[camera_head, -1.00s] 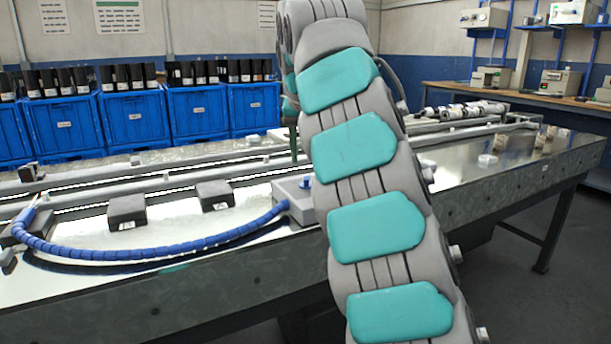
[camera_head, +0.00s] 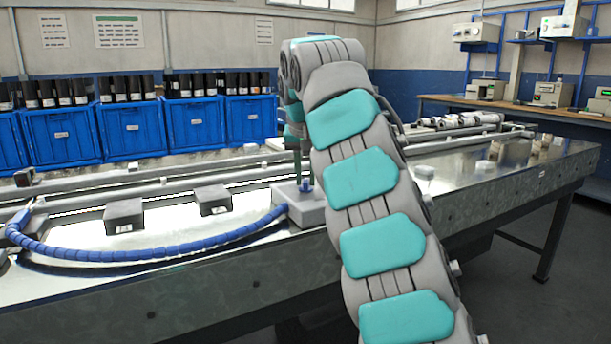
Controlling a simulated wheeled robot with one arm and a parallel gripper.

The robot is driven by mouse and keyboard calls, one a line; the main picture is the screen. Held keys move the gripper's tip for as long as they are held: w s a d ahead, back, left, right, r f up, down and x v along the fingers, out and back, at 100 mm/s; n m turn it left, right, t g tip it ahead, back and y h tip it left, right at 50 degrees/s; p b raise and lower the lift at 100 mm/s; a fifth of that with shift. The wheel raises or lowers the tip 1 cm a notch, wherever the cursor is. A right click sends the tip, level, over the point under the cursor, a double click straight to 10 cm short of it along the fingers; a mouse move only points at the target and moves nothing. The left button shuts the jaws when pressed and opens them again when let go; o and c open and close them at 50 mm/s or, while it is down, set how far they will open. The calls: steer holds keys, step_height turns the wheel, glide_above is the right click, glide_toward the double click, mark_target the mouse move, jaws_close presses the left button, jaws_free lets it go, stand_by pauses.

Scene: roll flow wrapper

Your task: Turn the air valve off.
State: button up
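The air valve looks to be the small blue knob (camera_head: 306,185) on a grey block (camera_head: 304,209) on the bench, with a blue ribbed hose (camera_head: 130,251) running to the block from the left. My gripper (camera_head: 299,178) points down, its green finger ends at the knob. I cannot tell whether they touch it or stand just behind it. My own arm covers the right part of the block's surroundings and part of the gripper. The gap between the fingers is too small to read.
The metal bench (camera_head: 455,180) carries long rails and two dark blocks (camera_head: 124,216) (camera_head: 213,199) left of the valve. Blue crates (camera_head: 133,128) stand behind. A roller assembly (camera_head: 460,121) lies at the far right of the bench.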

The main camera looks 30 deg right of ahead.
jaws_close()
steer(key=shift+f, duration=0.1)
stand_by(0.3)
steer(key=shift+f+n+y+b, duration=0.1)
steer(key=shift+n+y+b, duration=0.45)
steer(key=shift+n, duration=0.45)
steer(key=shift+n+y, duration=0.25)
steer(key=shift+n, duration=0.65)
steer(key=n, duration=0.1)
steer(key=n+y, duration=0.1)
steer(key=n, duration=0.1)
steer(key=shift+d+r+n, duration=0.15)
steer(key=shift+r+n, duration=0.1)
steer(key=shift+n, duration=0.05)
steer(key=shift+d+n+y+p, duration=0.15)
steer(key=shift+n+y+p, duration=0.85)
steer(key=shift+n+p, duration=1)
steer(key=shift+n, duration=0.4)
steer(key=shift+o, duration=2.2)
jaws_free()
